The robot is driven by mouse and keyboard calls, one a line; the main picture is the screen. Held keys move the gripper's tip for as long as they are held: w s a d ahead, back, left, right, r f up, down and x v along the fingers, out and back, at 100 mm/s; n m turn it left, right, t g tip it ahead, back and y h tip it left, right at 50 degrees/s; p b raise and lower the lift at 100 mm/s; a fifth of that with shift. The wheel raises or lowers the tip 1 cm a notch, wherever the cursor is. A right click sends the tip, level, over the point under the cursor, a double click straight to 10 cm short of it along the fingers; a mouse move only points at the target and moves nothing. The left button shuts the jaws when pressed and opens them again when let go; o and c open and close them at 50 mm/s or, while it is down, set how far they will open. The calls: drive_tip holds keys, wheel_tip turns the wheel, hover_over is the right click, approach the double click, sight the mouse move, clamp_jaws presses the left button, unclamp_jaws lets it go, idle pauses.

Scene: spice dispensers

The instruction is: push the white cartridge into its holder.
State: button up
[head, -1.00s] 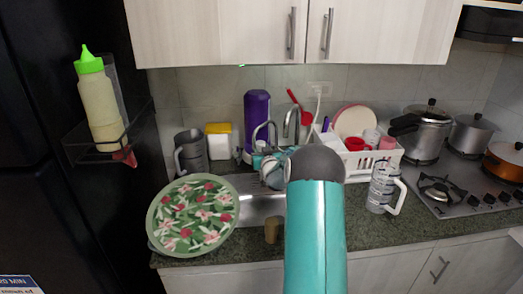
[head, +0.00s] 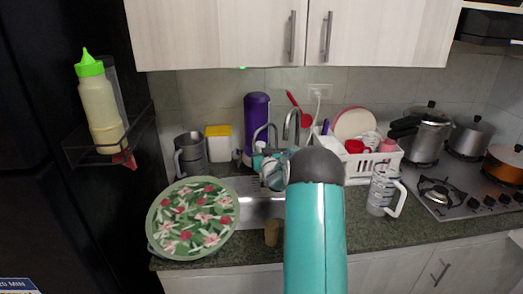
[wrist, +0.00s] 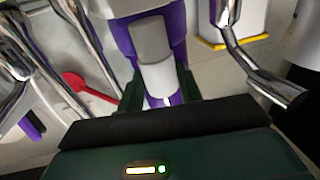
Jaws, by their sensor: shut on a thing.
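The white cartridge (wrist: 157,78) is in the wrist view, a short white cylinder with a grey section (wrist: 152,40) adjoining it. The dark green fingers of my gripper (wrist: 159,94) stand on both sides of it and are shut on it. Behind it is the tall purple body (wrist: 123,40); the same purple body (head: 257,122) stands behind the sink in the head view. I cannot tell whether the cartridge touches it, and I cannot pick out the holder clearly. In the head view my gripper (head: 259,160) is over the sink, small and partly hidden by my arm.
A chrome faucet (head: 289,125) stands close to my gripper, and metal tubes (wrist: 235,50) flank it in the wrist view. A yellow-lidded box (head: 218,145), a grey pitcher (head: 190,152) and a white dish rack (head: 372,168) stand nearby. A floral plate (head: 192,220) leans at the front left.

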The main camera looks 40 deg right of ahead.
drive_tip(key=shift+f, duration=0.6)
drive_tip(key=shift+r, duration=0.2)
drive_tip(key=shift+r, duration=0.25)
idle(0.4)
drive_tip(key=shift+f, duration=0.45)
drive_tip(key=o, duration=1.2)
drive_tip(key=shift+c, duration=0.2)
